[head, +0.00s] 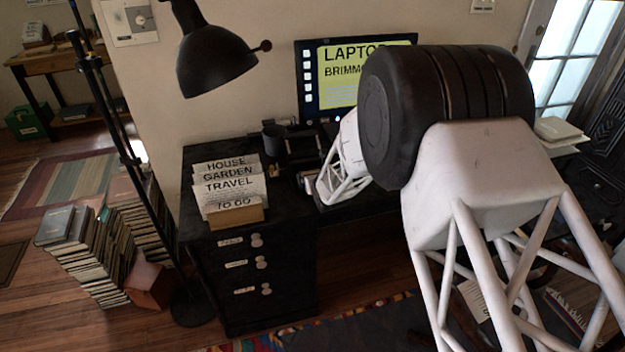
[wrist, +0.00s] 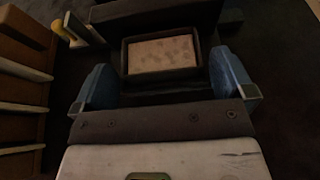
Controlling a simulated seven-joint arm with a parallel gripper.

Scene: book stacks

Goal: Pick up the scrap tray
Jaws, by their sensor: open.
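The scrap tray (wrist: 160,77), a small dark rectangular tray with a pale, speckled filling, lies in the upper middle of the wrist view. My gripper (wrist: 165,89) is open, its two blue fingers wide apart to the left and right of the tray's near part. Gaps show between the fingers and the tray, and nothing is held. Whether the fingers are level with the tray is hard to tell in the dim light. In the head view my arm reaches over the black desk (head: 262,222), and I cannot make out the tray or the fingers there.
A file holder with labelled dividers (head: 228,185) stands on the desk's left part. A black lamp (head: 215,60) hangs above. A lit screen (head: 340,75) and a dark cup (head: 273,138) are behind. In the wrist view, a brown slatted holder (wrist: 25,90) borders the left; the right looks clear.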

